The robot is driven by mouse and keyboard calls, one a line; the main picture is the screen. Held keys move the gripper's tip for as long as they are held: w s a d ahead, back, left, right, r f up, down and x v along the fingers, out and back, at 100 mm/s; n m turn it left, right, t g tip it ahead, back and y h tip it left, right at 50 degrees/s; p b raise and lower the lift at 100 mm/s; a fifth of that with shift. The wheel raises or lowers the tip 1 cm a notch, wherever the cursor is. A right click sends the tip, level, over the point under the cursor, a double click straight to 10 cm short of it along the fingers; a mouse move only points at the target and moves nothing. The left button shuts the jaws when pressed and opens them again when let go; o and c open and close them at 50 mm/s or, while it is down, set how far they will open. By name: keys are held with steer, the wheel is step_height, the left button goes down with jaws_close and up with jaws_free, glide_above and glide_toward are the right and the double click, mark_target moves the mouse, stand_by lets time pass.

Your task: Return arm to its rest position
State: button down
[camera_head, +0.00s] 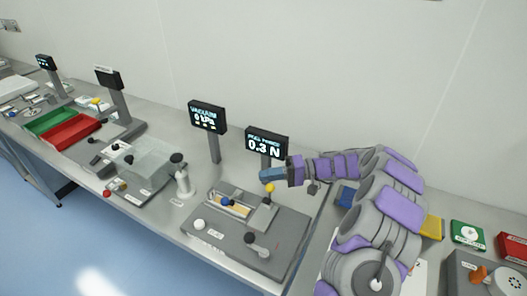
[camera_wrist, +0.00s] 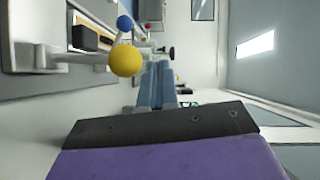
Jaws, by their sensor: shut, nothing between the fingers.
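My purple and grey arm rises at the right of the head view and reaches left over the bench. My gripper (camera_head: 268,175) has blue fingers, closed together and empty, above the back of a grey test fixture (camera_head: 285,228). In the wrist view my gripper (camera_wrist: 158,75) shows its blue fingers side by side. A yellow ball knob (camera_wrist: 126,60) is close to the left of the fingers there; it also shows just below the gripper in the head view (camera_head: 269,188). I cannot tell whether they touch.
A display reading 0.3 N (camera_head: 266,144) stands right behind my gripper. A vacuum display (camera_head: 207,117) is left of it. A black knob (camera_head: 250,237) and white knob (camera_head: 199,224) stand on the fixture. Green (camera_head: 50,121) and red (camera_head: 73,131) trays lie far left.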

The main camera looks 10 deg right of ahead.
steer(key=s+a+r+n+g+h, duration=0.15)
steer(key=s+a+r+h, duration=0.25)
steer(key=s, duration=0.7)
steer(key=s+a+r+g+h, duration=0.3)
steer(key=s+a+r, duration=0.1)
steer(key=s, duration=0.7)
steer(key=s+d+f+m+t+h, duration=0.1)
steer(key=s+d+h, duration=0.4)
steer(key=s, duration=0.5)
steer(key=s+d+f+m+t+h, duration=0.1)
steer(key=s+d+f+m+h, duration=0.1)
steer(key=s+d+h, duration=0.3)
steer(key=s+d+f, duration=0.1)
steer(key=s+d, duration=0.3)
steer(key=s, duration=0.1)
steer(key=shift+d+t, duration=0.2)
steer(key=shift+t, duration=0.15)
steer(key=c, duration=1.9)
jaws_free()
